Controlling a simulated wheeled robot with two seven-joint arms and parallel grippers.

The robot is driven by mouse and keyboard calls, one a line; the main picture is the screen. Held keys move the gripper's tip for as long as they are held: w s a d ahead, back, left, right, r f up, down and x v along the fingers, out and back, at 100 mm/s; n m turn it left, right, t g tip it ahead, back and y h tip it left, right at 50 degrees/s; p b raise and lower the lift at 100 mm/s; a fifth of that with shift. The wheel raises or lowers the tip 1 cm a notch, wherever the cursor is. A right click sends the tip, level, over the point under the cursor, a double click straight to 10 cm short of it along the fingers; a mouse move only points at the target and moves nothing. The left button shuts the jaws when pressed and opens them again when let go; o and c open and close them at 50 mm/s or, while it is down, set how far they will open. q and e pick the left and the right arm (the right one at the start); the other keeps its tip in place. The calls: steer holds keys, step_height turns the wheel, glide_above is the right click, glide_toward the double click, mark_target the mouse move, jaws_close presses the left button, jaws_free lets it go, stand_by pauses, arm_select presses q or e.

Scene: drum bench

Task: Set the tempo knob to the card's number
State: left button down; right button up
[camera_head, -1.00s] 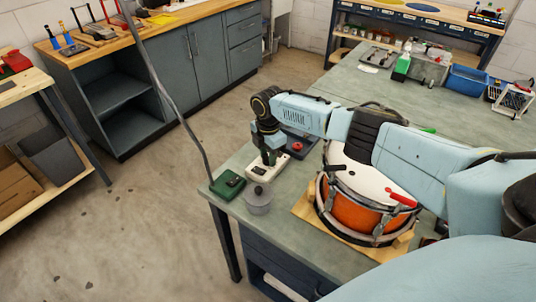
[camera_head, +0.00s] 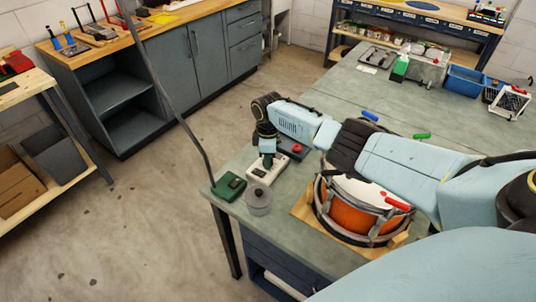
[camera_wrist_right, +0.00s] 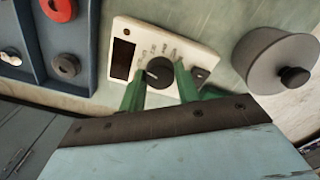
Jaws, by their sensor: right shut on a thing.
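The white tempo box (camera_head: 258,174) sits on the bench near its front left corner. In the right wrist view its white face (camera_wrist_right: 183,41) shows printed marks around a dark round knob (camera_wrist_right: 159,71), too blurred to read surely. A dark window shows at one end of the face. My right gripper (camera_wrist_right: 160,82) reaches down with its green fingers on both sides of the knob, shut on it. In the head view my right gripper (camera_head: 268,160) stands over the box. My left gripper is not in view. I cannot make out a number card.
A green box (camera_head: 229,186) and a grey lidded pot (camera_head: 258,200) stand close to the tempo box. A dark tray with a red round part (camera_head: 297,148) lies behind it. An orange drum (camera_head: 352,216) stands under my right arm.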

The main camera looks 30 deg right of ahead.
steer(key=shift+m+p, duration=0.35)
steer(key=shift+m, duration=1.15)
